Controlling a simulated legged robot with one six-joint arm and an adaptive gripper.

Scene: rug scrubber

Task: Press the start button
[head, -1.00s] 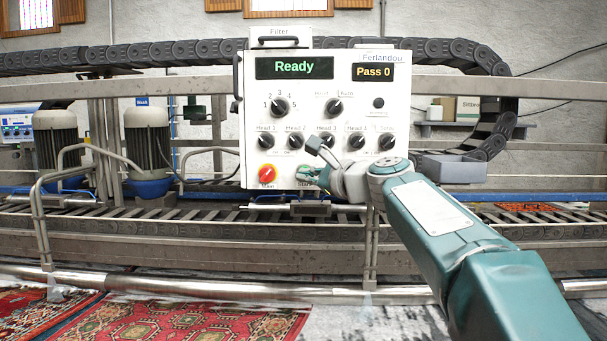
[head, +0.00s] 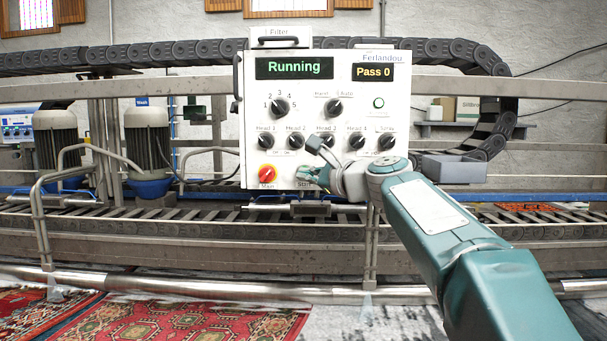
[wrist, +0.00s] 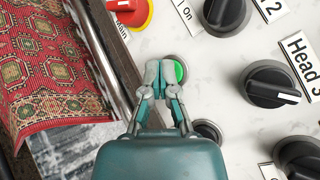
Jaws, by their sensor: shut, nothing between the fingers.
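The start button shows as a green disc (wrist: 180,71) in the wrist view, partly hidden behind my fingertips. My gripper (wrist: 160,72) is shut and empty, with its tips at the button; I cannot tell exactly how they touch. In the head view my gripper (head: 318,180) is at the lower edge of the white control panel (head: 222,110), over the Start label, and the button is hidden there. The panel's left display (head: 294,68) reads "Running" in green.
A red and yellow Main knob (head: 267,173) is left of my gripper; it also shows in the wrist view (wrist: 130,12). Black Head knobs (head: 296,141) sit just above. A metal rail (head: 200,287) and red rugs (head: 200,325) are below.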

